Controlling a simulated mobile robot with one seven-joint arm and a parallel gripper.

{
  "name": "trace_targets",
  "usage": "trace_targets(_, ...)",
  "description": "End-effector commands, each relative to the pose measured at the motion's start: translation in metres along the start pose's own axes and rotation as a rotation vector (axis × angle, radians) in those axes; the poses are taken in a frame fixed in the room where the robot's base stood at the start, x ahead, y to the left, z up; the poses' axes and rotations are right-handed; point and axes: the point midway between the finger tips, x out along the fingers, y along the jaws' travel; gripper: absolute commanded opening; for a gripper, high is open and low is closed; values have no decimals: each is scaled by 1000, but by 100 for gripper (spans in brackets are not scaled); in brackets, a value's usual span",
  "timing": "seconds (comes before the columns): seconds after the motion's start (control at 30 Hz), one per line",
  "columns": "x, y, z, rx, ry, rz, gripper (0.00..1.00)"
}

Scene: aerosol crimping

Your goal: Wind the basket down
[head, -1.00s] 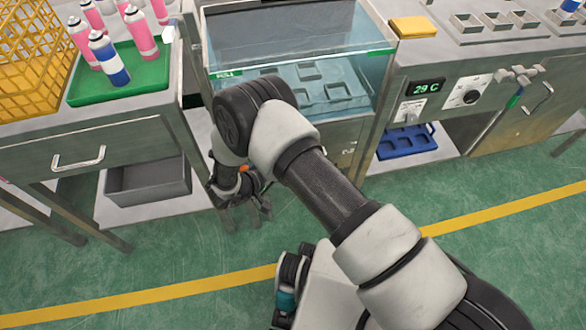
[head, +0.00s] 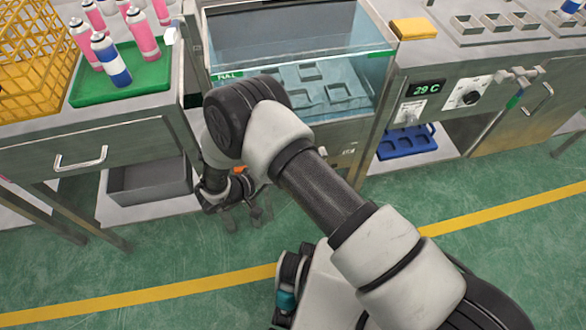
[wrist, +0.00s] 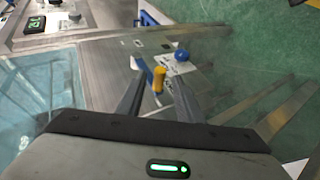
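The basket (head: 322,72) is a pale grey tray with square pockets, seen through the glass of the water tank (head: 300,125); it looks under water. In the wrist view a yellow handle (wrist: 159,78) stands out from the tank's steel front, with a blue knob (wrist: 182,55) beyond it. My gripper (wrist: 157,74) is open, its two fingers on either side of the yellow handle with gaps showing. I cannot tell how deep the handle sits between them. In the head view my gripper (head: 243,215) is low before the tank, partly hidden by my arm.
A green tray (head: 140,82) with several pink cans and a blue-and-white can is on the left bench, beside a yellow crate (head: 35,65). A blue rack (head: 405,142) sits below.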

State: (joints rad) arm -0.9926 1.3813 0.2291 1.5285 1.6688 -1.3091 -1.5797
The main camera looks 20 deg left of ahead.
Motion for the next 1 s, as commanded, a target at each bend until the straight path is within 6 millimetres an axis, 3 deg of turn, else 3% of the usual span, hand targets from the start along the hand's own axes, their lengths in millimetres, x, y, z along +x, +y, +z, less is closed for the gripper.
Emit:
trace_targets(0.3, -82, 2, -1, 1, 1, -2, 33)
trace_targets(0.5, -119, 1, 0, 1, 0, -1, 33)
trace_targets(0.7, -136, 0, 0, 2, -2, 0, 33)
trace_targets(1.0, -138, 0, 0, 1, -2, 0, 33)
